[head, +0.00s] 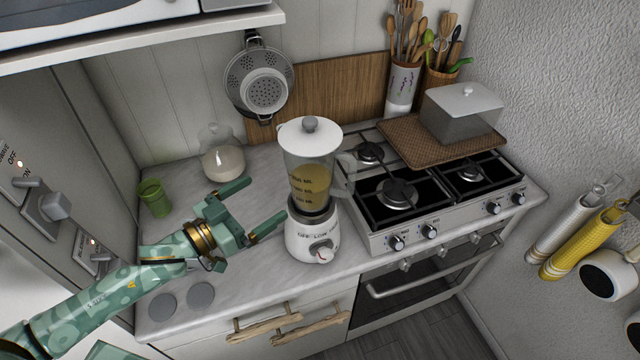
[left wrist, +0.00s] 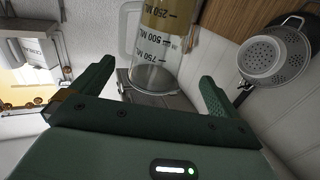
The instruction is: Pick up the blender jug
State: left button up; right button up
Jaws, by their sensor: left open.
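The blender jug (head: 309,175) is clear with measure marks, a white lid and yellow liquid inside. It stands upright on its white blender base (head: 314,236) on the counter. Its handle (head: 345,172) is on the right side, toward the stove. My left gripper (head: 266,205) is open and empty, just left of the jug, with its fingers pointing toward it and apart from it. In the left wrist view the jug (left wrist: 156,75) shows beyond and between the two green fingers (left wrist: 155,90). My right gripper is not in view.
The stove (head: 430,200) adjoins the blender on the right, with a covered pot (head: 462,112) on a woven board. A glass jar (head: 222,160) and a green cup (head: 154,198) stand behind my left arm. A colander (head: 259,80) hangs on the wall.

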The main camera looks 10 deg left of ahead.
aim_at(292, 179)
pick_arm(q)
jog(key=x, duration=0.4)
jog(key=shift+w+d+r, duration=0.1)
jog(key=shift+w+d, duration=0.05)
jog(key=shift+w, duration=0.15)
jog(key=x, duration=0.3)
jog(key=shift+w+d+p, duration=0.25)
jog(key=shift+w+p, duration=0.1)
jog(key=shift+w, duration=0.05)
jog(key=x, duration=0.3)
jog(key=shift+w+d, duration=0.2)
jog(key=shift+w, duration=0.2)
jog(key=shift+w+d+f, duration=0.25)
jog(key=shift+w, duration=0.1)
jog(key=shift+s, duration=0.15)
jog(key=shift+c, duration=0.9)
jog(key=c, duration=0.5)
jog(key=shift+r, duration=0.2)
jog(key=shift+c, duration=0.9)
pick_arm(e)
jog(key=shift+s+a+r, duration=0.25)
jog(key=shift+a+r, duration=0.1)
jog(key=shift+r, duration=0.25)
pick_arm(q)
jog(key=shift+r, duration=0.15)
